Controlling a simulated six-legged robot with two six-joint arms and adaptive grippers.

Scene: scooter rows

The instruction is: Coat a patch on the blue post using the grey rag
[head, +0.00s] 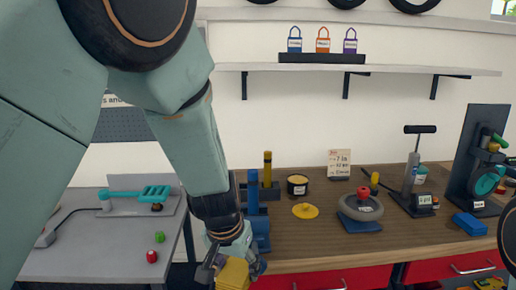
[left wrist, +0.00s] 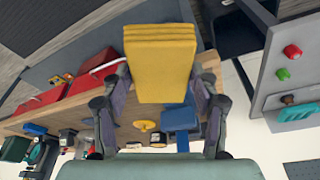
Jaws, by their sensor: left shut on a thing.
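My left gripper (head: 233,262) is shut on a yellow folded block or pad (head: 233,276), below and a little left of the blue post in the head view. In the left wrist view the pad (left wrist: 160,62) is pinched between both fingers of the gripper (left wrist: 157,88), clear of the bench. The blue post (head: 253,190) stands upright on a blue stand near the bench's left end. A yellow post (head: 267,168) stands just behind it. I see no grey rag in either view. My right gripper is not in view.
The wooden bench (head: 300,235) holds a tin (head: 297,185), yellow disc (head: 305,211), wheel with red knob (head: 361,205), pump (head: 411,180) and blue box (head: 473,224). A grey table (head: 105,255) stands left, across a gap. Shelves hang above.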

